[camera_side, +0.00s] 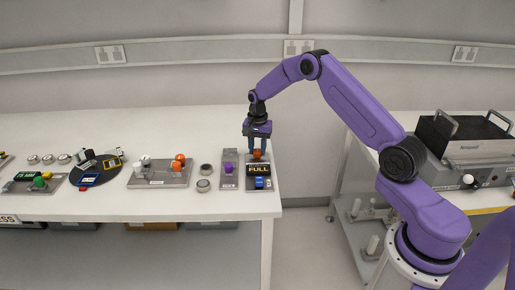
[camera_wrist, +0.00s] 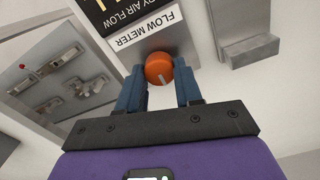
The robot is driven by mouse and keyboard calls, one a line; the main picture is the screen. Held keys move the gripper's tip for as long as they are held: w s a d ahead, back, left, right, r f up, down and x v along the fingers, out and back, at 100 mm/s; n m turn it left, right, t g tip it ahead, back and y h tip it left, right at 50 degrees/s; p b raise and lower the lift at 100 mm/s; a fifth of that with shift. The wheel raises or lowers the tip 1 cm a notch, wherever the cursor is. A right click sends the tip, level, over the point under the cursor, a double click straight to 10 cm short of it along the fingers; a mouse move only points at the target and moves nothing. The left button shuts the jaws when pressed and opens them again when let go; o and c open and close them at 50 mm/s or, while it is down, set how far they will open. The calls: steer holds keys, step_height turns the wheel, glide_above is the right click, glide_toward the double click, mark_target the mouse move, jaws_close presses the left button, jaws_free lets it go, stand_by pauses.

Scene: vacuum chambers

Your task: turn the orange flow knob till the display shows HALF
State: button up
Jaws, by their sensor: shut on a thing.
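The orange flow knob (camera_side: 257,154) sits at the back of the flow meter panel (camera_side: 251,187), near the right end of the white table. The panel's display (camera_side: 258,169) reads FULL in yellow on black. My gripper (camera_side: 257,148) points down from above. Its two blue fingers (camera_wrist: 160,85) are on either side of the knob and shut on it. The display is only partly seen in the wrist view.
A panel with a purple knob (camera_side: 229,168) stands just left of the flow meter. A blue part (camera_side: 262,183) is at the panel's front. Further left are round metal pieces (camera_side: 204,186) and a plate with orange and white knobs (camera_side: 160,174). The table's right edge is close.

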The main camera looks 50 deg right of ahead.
mark_target(257, 150)
steer(key=shift+n, duration=0.3)
steer(key=n, duration=0.5)
steer(key=shift+w+a, duration=0.1)
steer(key=n, duration=0.6)
stand_by(0.4)
steer(key=o, duration=1)
steer(key=shift+o, duration=0.2)
steer(key=shift+r, duration=0.1)
step_height(257, 150, up, 17)
steer(key=shift+r, duration=0.15)
